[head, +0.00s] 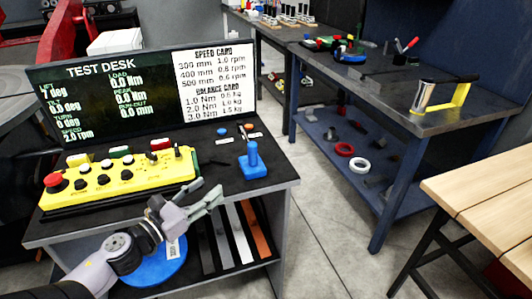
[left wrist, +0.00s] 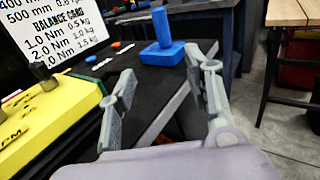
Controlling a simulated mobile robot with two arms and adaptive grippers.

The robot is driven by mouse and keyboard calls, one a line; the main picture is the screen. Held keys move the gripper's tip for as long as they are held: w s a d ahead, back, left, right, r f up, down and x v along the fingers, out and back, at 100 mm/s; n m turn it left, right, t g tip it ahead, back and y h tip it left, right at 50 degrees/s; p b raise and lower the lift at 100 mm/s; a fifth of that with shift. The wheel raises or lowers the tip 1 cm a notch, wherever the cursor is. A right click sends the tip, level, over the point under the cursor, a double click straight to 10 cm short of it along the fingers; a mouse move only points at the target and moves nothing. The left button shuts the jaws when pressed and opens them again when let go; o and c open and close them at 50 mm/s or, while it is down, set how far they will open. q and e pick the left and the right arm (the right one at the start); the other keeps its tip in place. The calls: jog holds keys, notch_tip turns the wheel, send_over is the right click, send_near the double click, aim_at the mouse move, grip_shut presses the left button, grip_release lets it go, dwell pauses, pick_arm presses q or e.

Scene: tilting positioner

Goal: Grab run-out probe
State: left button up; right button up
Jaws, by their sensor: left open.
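A blue upright post on a square blue base (head: 252,163) stands on the right part of the black test desk top; it may be the run-out probe. In the left wrist view the blue piece (left wrist: 162,30) stands ahead, between and beyond the fingertips. My left gripper (head: 208,193) is open and empty at the desk's front edge, to the left of and nearer than the blue piece, and not touching it. Its two fingers also show in the left wrist view (left wrist: 161,62). My right gripper is not in view.
A yellow control box (head: 118,181) with buttons fills the desk's left part. A display panel (head: 120,95) stands behind. Small orange and blue pieces lie by labels behind the blue post. Right are a dark blue workbench (head: 385,125) and a wooden table (head: 490,200).

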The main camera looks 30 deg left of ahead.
pick_arm(q)
jog(key=w, duration=0.2)
jog(key=p, duration=0.1)
send_near(249, 158)
jog(key=shift+w+a+r, duration=0.1)
jog(key=shift+w+r, duration=0.05)
jog(key=shift+w, duration=0.6)
jog(key=w, duration=0.3)
jog(key=shift+w+d+p, duration=0.25)
jog(key=shift+w+p, duration=0.05)
jog(key=shift+w, duration=0.45)
jog(key=w, duration=0.2)
jog(key=w+d+p, duration=0.1)
jog(key=w, duration=0.1)
jog(key=shift+w, duration=0.25)
jog(key=shift+w+d+f, duration=0.1)
jog(key=shift+w+f, duration=0.2)
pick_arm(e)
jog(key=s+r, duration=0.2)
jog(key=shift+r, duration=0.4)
pick_arm(q)
jog(key=shift+c, duration=0.6)
